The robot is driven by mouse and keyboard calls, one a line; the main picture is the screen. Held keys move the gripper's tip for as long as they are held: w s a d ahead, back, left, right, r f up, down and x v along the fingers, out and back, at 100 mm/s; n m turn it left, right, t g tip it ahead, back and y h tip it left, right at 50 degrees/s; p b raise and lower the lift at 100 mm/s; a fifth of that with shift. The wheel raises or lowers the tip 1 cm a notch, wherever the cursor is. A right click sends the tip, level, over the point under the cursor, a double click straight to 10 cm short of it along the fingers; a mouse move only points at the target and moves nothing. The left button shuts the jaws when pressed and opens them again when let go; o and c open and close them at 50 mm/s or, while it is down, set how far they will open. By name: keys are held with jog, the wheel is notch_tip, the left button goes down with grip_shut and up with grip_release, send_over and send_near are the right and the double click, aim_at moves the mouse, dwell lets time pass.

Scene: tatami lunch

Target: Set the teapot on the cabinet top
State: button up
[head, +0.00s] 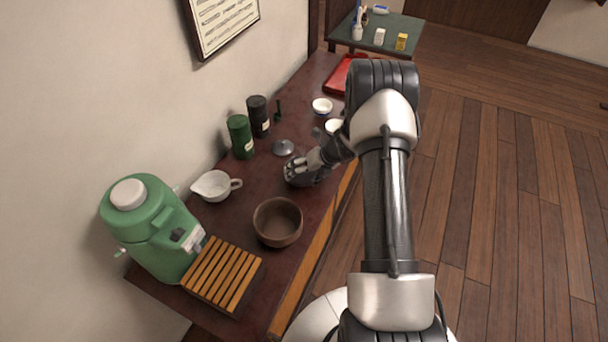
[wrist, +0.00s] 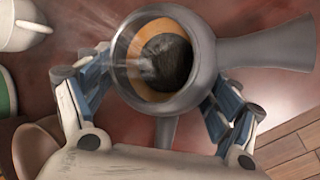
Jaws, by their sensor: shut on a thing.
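The teapot (wrist: 198,45) is grey and round, with a straight handle to the right in the wrist view. It has no lid on, and its open mouth shows a dark inside. My gripper (wrist: 160,88) is shut on its body, with one finger on each side. In the head view my gripper (head: 300,170) is over the dark red-brown cabinet top (head: 252,190), and the teapot is mostly hidden by it. I cannot tell whether the teapot touches the surface. A grey lid (head: 283,147) lies on the cabinet top just behind my gripper.
A brown bowl (head: 278,222) and a white pitcher (head: 212,186) stand near my gripper. Green (head: 241,138) and black (head: 259,117) canisters stand by the wall. White cups (head: 322,106) and a red tray (head: 340,78) lie farther back. A green dispenser (head: 145,230) and slatted stand (head: 225,275) fill the near end.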

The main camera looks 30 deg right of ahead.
jog(key=shift+r, duration=0.1)
jog(key=o, duration=1.3)
